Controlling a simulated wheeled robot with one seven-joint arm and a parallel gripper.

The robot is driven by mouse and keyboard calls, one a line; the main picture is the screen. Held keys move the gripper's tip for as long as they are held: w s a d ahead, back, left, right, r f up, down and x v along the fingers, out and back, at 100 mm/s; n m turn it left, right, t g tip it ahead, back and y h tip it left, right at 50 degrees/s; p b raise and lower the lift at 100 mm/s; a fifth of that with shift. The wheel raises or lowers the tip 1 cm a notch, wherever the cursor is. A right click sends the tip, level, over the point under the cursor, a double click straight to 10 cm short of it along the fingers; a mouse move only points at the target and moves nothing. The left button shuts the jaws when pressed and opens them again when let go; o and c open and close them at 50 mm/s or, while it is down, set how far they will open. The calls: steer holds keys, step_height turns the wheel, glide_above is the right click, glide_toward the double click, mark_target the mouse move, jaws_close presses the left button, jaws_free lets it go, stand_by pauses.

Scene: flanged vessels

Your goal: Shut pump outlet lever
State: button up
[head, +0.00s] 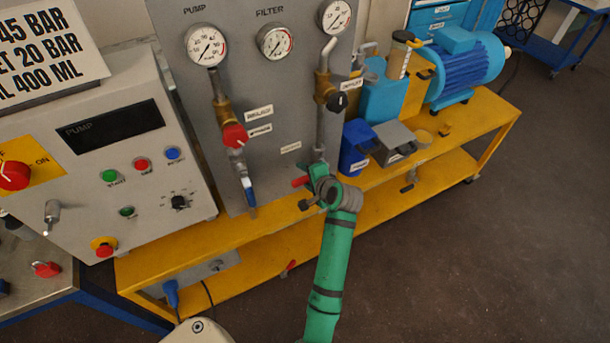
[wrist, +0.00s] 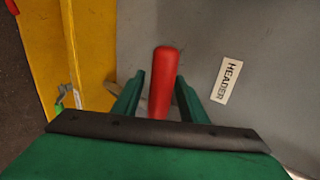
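A red lever handle (head: 300,182) sticks out at the lower middle of the grey gauge panel, by the pipe under the right gauge. In the wrist view, the red handle (wrist: 162,85) stands between the two green fingers of my gripper (wrist: 160,92). Narrow gaps show on both sides of it, so my gripper looks open around the handle. In the head view, my gripper (head: 318,178) is at the panel's lower edge, and my wrist hides the lever's pivot. A label (wrist: 227,80) reading HEADER is on the panel right of the handle. Which lever is the pump outlet cannot be read.
A red valve knob (head: 235,135) and a blue lever (head: 249,191) sit on the left pipe under the PUMP gauge (head: 206,46). A blue box (head: 355,148) stands right of my gripper on the yellow bench (head: 470,128). A control console (head: 110,150) stands left.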

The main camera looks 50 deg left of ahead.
steer(key=v, duration=1)
steer(key=shift+d+r, duration=0.2)
steer(key=shift+d, duration=0.1)
steer(key=shift+s, duration=0.15)
